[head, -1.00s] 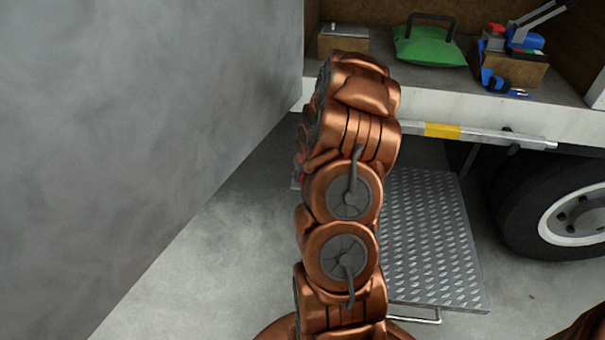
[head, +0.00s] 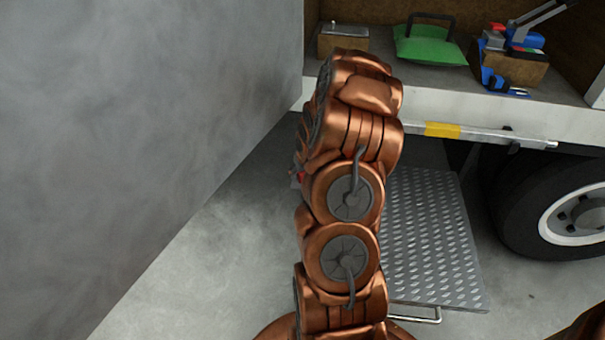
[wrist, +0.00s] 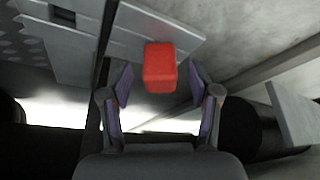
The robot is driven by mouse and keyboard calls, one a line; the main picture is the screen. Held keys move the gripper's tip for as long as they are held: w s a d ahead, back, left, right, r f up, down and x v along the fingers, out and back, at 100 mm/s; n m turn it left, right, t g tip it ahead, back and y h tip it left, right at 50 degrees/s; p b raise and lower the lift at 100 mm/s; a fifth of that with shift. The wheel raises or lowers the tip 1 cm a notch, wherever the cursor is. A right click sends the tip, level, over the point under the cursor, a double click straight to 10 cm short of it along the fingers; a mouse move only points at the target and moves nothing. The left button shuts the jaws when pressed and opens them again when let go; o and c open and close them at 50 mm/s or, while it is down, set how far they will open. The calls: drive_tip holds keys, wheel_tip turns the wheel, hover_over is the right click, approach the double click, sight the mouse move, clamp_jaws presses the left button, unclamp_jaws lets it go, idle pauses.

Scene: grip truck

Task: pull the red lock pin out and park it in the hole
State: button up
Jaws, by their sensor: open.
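The red lock pin (wrist: 159,68) shows in the wrist view as a red block-shaped head in front of a grey metal plate (wrist: 150,26). My gripper (wrist: 160,86) is open, with one finger on each side of the red head and a gap on both sides. The pin's shaft is hidden. In the head view a small bit of red (head: 300,176) shows at the left edge of my arm. My arm hides the gripper there. I cannot make out the parking hole in either view.
A large grey panel (head: 140,130) fills the left of the head view, close to my arm. A treaded metal step (head: 430,240) and a wheel (head: 570,215) are at right. The truck bed (head: 390,90) holds a green bag (head: 430,46) and tools.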

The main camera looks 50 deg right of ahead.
drive_tip(key=v, duration=1.1)
drive_tip(key=shift+d+r, duration=0.1)
